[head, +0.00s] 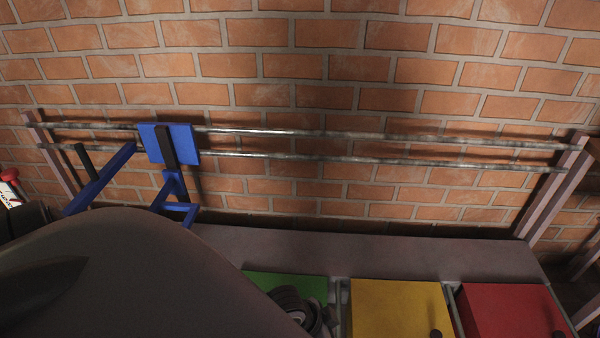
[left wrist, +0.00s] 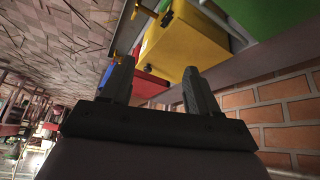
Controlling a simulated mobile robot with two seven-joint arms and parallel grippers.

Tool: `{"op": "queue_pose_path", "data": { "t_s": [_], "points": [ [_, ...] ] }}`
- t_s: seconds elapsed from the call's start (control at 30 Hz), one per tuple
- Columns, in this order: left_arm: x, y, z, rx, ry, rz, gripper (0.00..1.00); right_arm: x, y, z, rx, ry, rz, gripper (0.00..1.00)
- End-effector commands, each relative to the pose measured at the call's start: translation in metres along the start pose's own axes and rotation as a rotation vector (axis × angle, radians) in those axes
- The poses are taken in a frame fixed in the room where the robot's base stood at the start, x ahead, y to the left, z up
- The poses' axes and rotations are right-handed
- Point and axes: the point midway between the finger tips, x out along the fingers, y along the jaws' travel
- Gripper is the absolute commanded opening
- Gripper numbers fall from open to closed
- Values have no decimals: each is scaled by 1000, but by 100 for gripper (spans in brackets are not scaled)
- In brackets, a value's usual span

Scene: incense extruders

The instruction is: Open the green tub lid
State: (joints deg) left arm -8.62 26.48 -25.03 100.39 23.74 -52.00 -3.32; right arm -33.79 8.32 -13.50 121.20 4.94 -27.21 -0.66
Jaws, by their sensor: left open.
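The green tub lid (head: 300,284) is at the lower middle of the head view, partly hidden by my arm and a dark rounded part in front of it. A green surface (left wrist: 268,14) also shows at the top right of the left wrist view. My left gripper (left wrist: 159,68) is open, with two dark fingers apart and nothing visible between them. In the wrist view its fingers point towards the yellow and red tubs, with the green one off to the right. My right gripper is not in view.
The yellow tub (head: 400,312) and red tub (head: 512,312), each with a dark knob, stand right of the green one. A grey ledge (head: 370,257) runs behind them. Two metal rails (head: 330,145) with a blue frame (head: 170,145) cross the brick wall.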

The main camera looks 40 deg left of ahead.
Motion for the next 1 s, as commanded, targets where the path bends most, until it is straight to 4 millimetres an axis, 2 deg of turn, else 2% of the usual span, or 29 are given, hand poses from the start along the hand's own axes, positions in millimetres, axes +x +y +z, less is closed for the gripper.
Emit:
{"op": "queue_pose_path", "data": {
  "t_s": [0.03, 0.2, 0.33, 0.5, 0.63, 0.77, 1.0],
  "points": [
    [22, -12, 12, 22, -40, -2, 61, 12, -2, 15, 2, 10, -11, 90],
    [51, -44, 36, 71, -195, 3, 61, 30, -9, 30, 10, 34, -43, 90],
    [65, -72, 55, 92, -313, -2, 61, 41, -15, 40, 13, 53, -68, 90],
    [71, -102, 72, 102, -434, -11, 61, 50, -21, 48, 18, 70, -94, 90],
    [70, -115, 79, 101, -487, -14, 61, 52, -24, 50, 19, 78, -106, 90],
    [72, -119, 84, 100, -511, -14, 61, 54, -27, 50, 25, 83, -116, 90],
    [102, -120, 101, 100, -512, -13, 61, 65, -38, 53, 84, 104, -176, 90]
  ]
}}
